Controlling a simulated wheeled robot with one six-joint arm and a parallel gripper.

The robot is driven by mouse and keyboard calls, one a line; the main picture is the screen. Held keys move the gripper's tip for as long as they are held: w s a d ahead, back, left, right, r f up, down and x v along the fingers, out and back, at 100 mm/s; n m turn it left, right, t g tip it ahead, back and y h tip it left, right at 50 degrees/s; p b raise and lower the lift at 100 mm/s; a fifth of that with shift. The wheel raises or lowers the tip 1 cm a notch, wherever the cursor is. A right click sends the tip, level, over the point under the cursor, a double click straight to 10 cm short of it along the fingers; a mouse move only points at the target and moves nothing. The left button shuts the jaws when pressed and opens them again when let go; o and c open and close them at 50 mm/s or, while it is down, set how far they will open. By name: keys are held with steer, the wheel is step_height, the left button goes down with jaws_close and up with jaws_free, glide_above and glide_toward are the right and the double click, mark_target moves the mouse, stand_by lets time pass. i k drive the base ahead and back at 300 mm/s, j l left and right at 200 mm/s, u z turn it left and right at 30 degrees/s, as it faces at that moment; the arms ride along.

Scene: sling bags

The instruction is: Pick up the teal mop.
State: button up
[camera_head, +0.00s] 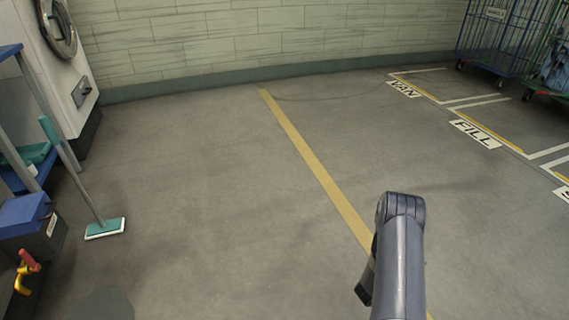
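The teal mop (106,229) stands at the left of the head view. Its flat teal head with a pale edge rests on the floor. Its grey handle leans up and to the left, ending in a teal grip (49,130) beside the blue shelf frame. My arm shows at the lower right, well apart from the mop across the floor. My gripper's fingers cannot be made out; a dark part shows at the arm's left side.
A blue shelf frame (38,98) and a dark box with a blue top (24,212) stand close left of the mop. A white washing machine (68,62) is behind. Wheeled cages (495,38) stand far right. The floor (210,190) between mop and arm is clear.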

mark_target(101, 229)
steer(key=i+u, duration=0.35)
steer(key=i, duration=0.15)
steer(key=i+l+u, duration=0.2)
steer(key=i+u, duration=0.15)
steer(key=i+l+u, duration=0.35)
steer(key=i, duration=0.2)
steer(key=i+j+u, duration=0.1)
steer(key=i+u, duration=0.15)
steer(key=u, duration=0.2)
steer(key=i+u, duration=0.2)
steer(key=u, duration=0.25)
steer(key=i+u, duration=0.25)
steer(key=u, duration=0.2)
steer(key=i+l+u, duration=0.15)
steer(key=u, duration=0.3)
steer(key=i+l+u, duration=0.55)
steer(key=i+l, duration=0.1)
steer(key=i, duration=0.05)
